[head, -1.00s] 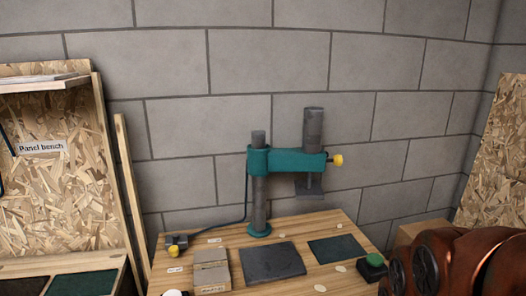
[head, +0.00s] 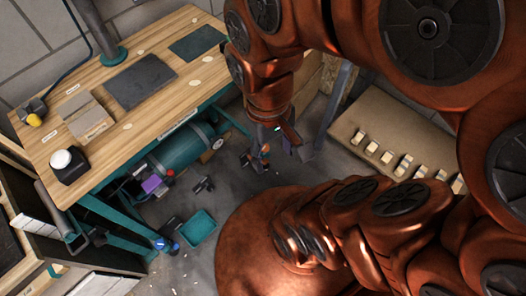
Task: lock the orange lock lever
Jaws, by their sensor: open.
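My gripper (head: 259,160) hangs below my copper-coloured wrist, right of the workbench, in the head view. It is small and dark against the grey floor, and its jaws are open. A small orange-red spot shows close to the jaws. I cannot tell whether it is the orange lock lever or part of my gripper, or whether anything touches it. No other clearly orange lever stands out.
The wooden workbench (head: 150,50) carries a dark mat (head: 140,82) and a black box with a white button (head: 61,159). Below it are a teal tank (head: 185,150) and a teal tray (head: 197,228). A board with several pale blocks (head: 388,157) lies right. My arm hides much of the right.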

